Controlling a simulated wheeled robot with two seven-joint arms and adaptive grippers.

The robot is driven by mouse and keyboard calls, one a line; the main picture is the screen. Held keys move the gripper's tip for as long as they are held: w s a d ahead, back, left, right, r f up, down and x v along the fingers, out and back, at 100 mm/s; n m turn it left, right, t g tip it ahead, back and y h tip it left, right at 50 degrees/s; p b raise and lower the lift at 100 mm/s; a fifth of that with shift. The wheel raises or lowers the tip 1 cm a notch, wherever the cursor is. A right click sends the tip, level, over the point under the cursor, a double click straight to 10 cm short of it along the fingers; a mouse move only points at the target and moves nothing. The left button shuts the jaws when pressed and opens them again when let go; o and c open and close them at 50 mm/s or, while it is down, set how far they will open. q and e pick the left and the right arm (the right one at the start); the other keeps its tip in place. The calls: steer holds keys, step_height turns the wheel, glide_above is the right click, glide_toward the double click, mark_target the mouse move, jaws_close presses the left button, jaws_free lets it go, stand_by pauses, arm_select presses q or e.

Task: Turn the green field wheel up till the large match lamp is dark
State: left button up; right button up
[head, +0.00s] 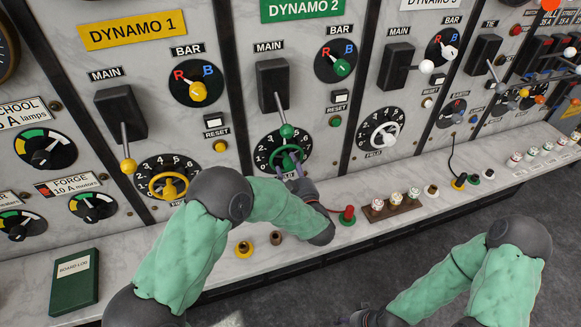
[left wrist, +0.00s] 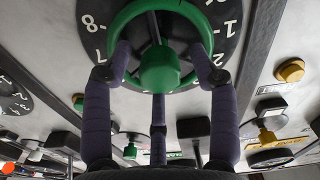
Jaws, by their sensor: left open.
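The green field wheel (head: 285,162) sits on a black numbered dial below the DYNAMO 2 label (head: 303,8). My left gripper (head: 298,172) is at this wheel and partly hides its lower right. In the left wrist view its fingers (left wrist: 160,62) are spread on either side of the green wheel (left wrist: 126,18), with the green hub knob between them. The jaws are open; I cannot tell whether the fingertips touch the rim. I cannot make out a large match lamp in either view. My right gripper (head: 362,318) is at the bottom edge, mostly cut off.
A black main switch with a green-tipped lever (head: 287,131) stands just above the wheel. The yellow field wheel (head: 168,186) is to the left, the white one (head: 384,134) to the right. Several small fittings and a green log book (head: 74,284) are on the ledge (head: 130,262).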

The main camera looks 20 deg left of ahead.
arm_select(q)
steer(key=v, duration=1.1)
steer(key=shift+s+d, duration=0.2)
steer(key=shift+a, duration=0.1)
stand_by(2.1)
